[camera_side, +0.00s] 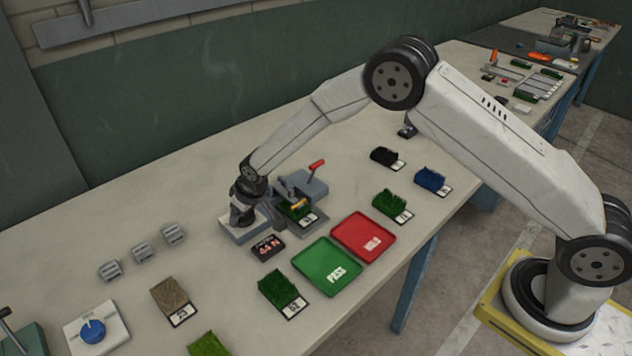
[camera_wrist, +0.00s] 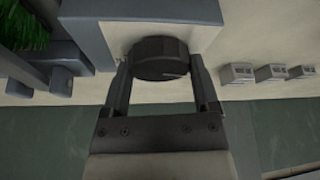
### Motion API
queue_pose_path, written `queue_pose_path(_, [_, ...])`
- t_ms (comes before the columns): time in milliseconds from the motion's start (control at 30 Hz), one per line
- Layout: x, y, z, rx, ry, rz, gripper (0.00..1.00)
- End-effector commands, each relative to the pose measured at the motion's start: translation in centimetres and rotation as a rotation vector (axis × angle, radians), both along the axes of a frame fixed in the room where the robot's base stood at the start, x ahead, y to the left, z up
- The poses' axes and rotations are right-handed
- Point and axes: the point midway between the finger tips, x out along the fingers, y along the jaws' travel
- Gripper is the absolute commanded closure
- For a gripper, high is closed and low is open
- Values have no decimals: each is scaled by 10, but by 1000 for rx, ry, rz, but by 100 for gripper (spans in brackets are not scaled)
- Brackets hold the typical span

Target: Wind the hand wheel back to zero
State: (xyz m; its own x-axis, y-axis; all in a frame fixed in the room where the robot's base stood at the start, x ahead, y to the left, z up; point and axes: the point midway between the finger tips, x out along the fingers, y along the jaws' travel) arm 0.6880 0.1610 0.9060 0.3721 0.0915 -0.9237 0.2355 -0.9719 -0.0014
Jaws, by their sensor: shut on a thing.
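The hand wheel (camera_wrist: 160,57) is a dark, ridged round knob on a light block in the wrist view. My gripper (camera_wrist: 160,70) is shut on it, with one finger on each side of its rim. In the side view my gripper (camera_side: 241,215) points down at the pale base block (camera_side: 243,233) of the grey test fixture, and the wheel is hidden there by my wrist. A green turf sample (camera_side: 292,210) sits in the fixture. A small dark display (camera_side: 268,247) with red digits stands in front; I cannot read its value surely.
A red-handled lever (camera_side: 316,167) rises behind the fixture. A green tray (camera_side: 312,279) and a red tray (camera_side: 352,250) lie to the right. Several turf samples, grey blocks (camera_side: 141,252) and a blue dial (camera_side: 93,331) are spread around. Bare bench lies at the back left.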

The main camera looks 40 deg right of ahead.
Motion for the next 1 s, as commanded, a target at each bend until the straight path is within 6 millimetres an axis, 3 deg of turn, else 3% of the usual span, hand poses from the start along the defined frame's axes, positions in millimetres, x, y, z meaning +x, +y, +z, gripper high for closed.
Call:
queue_pose_path(33, [-1, 0, -1, -2, 1, 5, 82])
queue_pose_path(67, [-1, 0, -1, -2, 1, 5, 13])
queue_pose_path(100, [-1, 0, -1, -2, 1, 5, 0])
queue_pose_path(567, [-2, 0, 5, -1, -1, 2, 0])
queue_pose_path(1000, [-17, -4, 43, -1, 0, 3, 0])
